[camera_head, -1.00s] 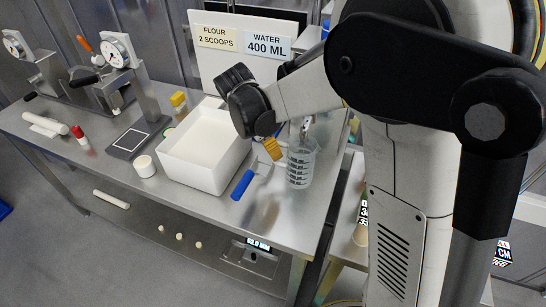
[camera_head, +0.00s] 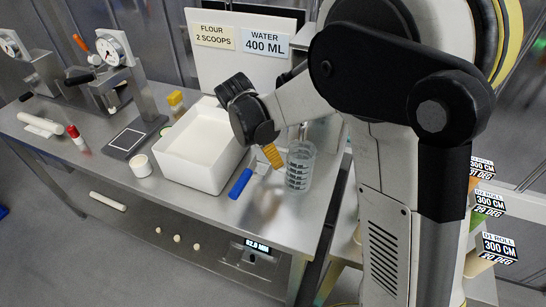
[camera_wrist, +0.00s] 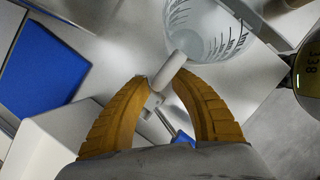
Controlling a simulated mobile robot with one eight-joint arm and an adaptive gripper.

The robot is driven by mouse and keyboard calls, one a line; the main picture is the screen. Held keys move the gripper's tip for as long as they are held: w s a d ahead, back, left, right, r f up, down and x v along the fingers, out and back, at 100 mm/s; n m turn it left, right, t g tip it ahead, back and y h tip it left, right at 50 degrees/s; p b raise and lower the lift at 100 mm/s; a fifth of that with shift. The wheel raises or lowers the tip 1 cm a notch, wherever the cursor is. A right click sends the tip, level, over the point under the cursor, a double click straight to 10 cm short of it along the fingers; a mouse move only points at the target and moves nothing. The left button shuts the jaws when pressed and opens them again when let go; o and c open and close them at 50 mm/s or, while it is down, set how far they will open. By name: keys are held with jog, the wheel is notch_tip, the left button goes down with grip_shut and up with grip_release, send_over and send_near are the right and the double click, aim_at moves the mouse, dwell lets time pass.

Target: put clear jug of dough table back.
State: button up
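The clear jug (camera_head: 300,168) with dark graduation marks stands upright at the right end of the steel table (camera_head: 285,222). In the wrist view the jug (camera_wrist: 208,28) lies beyond my fingertips, with its pale handle between them. My gripper (camera_head: 272,156) has ribbed orange fingers and is at the left side of the jug. In the wrist view my gripper (camera_wrist: 165,80) has its fingertips closed against the handle from both sides. I cannot tell whether the jug's base touches the table.
A blue-handled scraper (camera_head: 241,183) lies just left of the jug. A white tub (camera_head: 195,178) stands further left, with a small white pot (camera_head: 140,165) beside it. A sign board (camera_head: 245,70) reads flour 2 scoops, water 400 ML. Presses with dials (camera_head: 115,50) stand at the far left.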

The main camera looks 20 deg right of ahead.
jog(key=w+p+v, duration=0.1)
jog(key=p+v, duration=0.3)
jog(key=v, duration=0.8)
jog(key=s+d+r+m+t+y, duration=0.2)
jog(key=s+d+m+t, duration=0.1)
jog(key=s+m, duration=0.6)
jog(key=s+d+r+m+t+y, duration=0.2)
jog(key=s+d+m, duration=0.3)
jog(key=s+m, duration=0.5)
jog(key=shift+r+m+t, duration=0.5)
jog(key=shift+m+t, duration=0.2)
jog(key=shift+t, duration=0.1)
jog(key=shift+s+a, duration=0.1)
jog(key=shift+a, duration=0.05)
